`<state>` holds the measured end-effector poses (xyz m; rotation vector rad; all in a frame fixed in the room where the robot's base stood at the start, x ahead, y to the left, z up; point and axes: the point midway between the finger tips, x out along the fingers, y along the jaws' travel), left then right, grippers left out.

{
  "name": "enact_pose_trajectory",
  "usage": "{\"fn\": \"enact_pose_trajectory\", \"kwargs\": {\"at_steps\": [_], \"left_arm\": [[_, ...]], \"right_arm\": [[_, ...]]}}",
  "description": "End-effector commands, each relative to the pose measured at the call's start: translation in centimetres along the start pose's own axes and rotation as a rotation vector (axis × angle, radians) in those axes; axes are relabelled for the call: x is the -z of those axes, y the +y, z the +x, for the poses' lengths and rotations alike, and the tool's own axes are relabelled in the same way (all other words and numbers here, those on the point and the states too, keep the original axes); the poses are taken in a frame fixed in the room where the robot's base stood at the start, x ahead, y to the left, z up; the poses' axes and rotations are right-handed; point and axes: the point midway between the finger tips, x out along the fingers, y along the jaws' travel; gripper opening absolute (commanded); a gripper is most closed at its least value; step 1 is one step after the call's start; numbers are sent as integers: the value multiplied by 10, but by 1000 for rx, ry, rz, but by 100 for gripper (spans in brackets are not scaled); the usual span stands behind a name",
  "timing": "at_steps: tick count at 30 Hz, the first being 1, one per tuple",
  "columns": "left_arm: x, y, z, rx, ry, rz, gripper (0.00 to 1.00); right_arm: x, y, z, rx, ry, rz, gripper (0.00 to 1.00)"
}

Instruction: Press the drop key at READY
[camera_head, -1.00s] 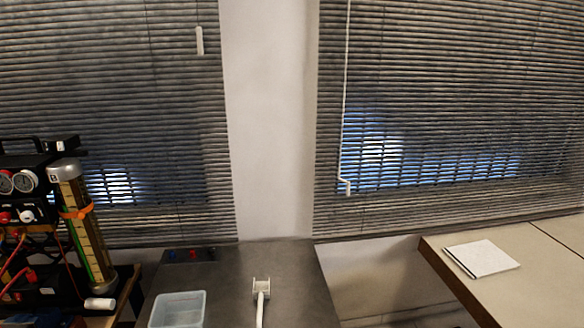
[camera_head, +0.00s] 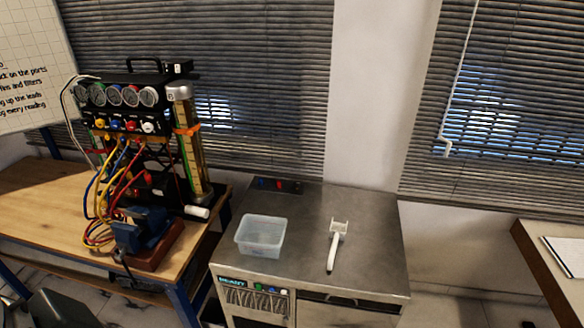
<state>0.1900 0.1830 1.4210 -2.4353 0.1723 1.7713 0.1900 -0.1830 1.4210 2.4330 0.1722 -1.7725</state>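A metal-topped cabinet (camera_head: 300,215) stands in the middle of the view. Its front carries a small display (camera_head: 231,282) that appears to read READY. Small keys (camera_head: 271,289) sit in a row just right of the display, one of them green. They are too small to tell which is the drop key. A dark panel (camera_head: 278,185) with blue and red buttons lies at the back of the cabinet top. Neither of my grippers is in view.
A clear plastic tub (camera_head: 261,236) and a white-handled scoop (camera_head: 335,245) lie on the cabinet top. Left, a wooden bench (camera_head: 45,205) holds a gauge rig (camera_head: 125,110) with hoses and a blue vise (camera_head: 140,228).

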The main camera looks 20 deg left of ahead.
Motion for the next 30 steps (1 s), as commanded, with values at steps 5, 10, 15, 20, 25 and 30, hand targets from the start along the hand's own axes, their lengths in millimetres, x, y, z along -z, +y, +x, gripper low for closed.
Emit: {"fn": "enact_pose_trajectory", "kwargs": {"at_steps": [5,10,15,20,25,30], "left_arm": [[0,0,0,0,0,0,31],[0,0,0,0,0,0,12],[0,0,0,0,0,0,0],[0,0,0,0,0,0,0],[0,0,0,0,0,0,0],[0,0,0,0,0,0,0]], "right_arm": [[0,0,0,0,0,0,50],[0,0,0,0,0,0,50],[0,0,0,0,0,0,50],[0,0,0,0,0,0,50],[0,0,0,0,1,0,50],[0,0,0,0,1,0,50]]}}
